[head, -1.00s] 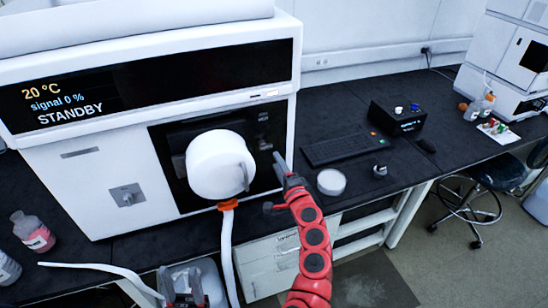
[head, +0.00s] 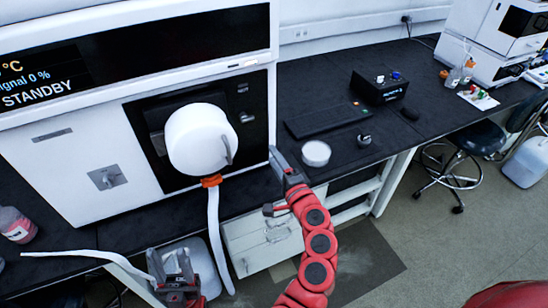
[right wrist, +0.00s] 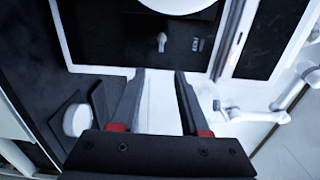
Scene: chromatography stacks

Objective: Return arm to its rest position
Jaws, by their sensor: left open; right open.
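My right gripper (head: 271,184) is open and empty, in front of the bench edge, right of the white round housing (head: 198,140) on the instrument front. In the right wrist view its two fingers (right wrist: 159,82) stand apart with nothing between them, pointing at the instrument's front. My right arm (head: 316,240) is red and curves down to the lower edge. My left gripper (head: 172,272) is open at the lower left, near a white hose end. It looks empty, though its fingertips are hard to make out.
The white instrument (head: 75,150) shows STANDBY. A white hose (head: 214,235) hangs from an orange fitting (head: 211,181). A white round lid (head: 316,153), small knob (head: 364,140), keyboard (head: 327,120) and black box (head: 379,86) sit on the bench. A stool (head: 472,143) stands on open floor at right.

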